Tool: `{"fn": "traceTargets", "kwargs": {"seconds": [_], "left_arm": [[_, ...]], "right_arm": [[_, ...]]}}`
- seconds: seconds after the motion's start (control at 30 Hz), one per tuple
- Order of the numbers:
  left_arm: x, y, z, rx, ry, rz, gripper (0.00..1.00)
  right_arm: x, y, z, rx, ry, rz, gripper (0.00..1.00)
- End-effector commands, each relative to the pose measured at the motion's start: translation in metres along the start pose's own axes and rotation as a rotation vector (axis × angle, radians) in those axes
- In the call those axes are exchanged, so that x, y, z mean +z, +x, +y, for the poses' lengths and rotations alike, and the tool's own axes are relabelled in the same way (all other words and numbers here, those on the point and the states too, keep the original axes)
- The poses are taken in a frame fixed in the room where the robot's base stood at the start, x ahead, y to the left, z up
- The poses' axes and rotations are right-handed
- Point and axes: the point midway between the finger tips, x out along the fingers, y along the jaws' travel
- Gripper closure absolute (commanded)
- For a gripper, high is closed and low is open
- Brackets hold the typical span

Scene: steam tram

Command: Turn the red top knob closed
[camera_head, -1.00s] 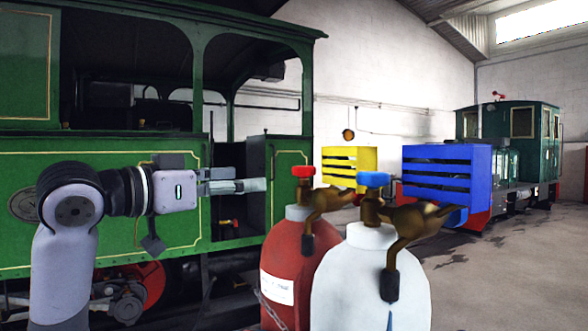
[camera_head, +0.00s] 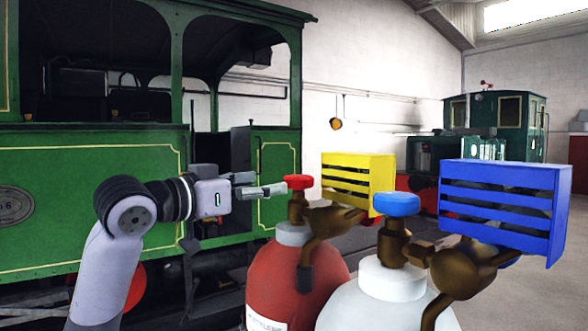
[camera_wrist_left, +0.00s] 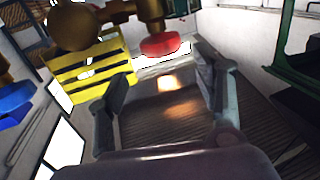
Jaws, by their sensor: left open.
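The red top knob (camera_head: 297,182) sits on the brass valve (camera_head: 297,208) of a red cylinder (camera_head: 285,275) in the head view. My left gripper (camera_head: 284,189) comes in from the left, level with the knob, its fingertips close to the knob's left side. In the left wrist view the red knob (camera_wrist_left: 160,45) shows ahead of the open fingers, between them and a little beyond the tips. The left gripper (camera_wrist_left: 166,75) is open and empty. Whether a finger touches the knob cannot be told. My right gripper is not in view.
A white cylinder (camera_head: 375,300) with a blue knob (camera_head: 397,204) and brass valve stands right of the red one, nearer me. A green steam tram (camera_head: 90,200) stands behind my arm.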

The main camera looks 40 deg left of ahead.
Motion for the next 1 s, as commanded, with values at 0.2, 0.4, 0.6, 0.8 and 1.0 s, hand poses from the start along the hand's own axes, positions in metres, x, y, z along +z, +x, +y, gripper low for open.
{"fn": "traceTargets", "kwargs": {"seconds": [0.2,0.4,0.6,0.8,1.0], "left_arm": [[-0.005,0.048,0.001,0.003,-0.004,-0.003,0.39],[-0.003,0.079,0.0,0.002,-0.002,-0.002,0.39],[0.0,0.092,0.0,0.0,0.001,-0.001,0.39],[0.001,0.093,0.0,0.0,0.002,0.0,0.39],[0.001,0.093,0.0,0.0,0.001,0.0,0.48]], "right_arm": [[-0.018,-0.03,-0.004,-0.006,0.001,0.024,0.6],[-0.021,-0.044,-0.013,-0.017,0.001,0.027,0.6],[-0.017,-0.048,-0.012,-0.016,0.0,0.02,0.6],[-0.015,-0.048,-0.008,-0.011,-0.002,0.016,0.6],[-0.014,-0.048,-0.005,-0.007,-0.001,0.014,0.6]]}}
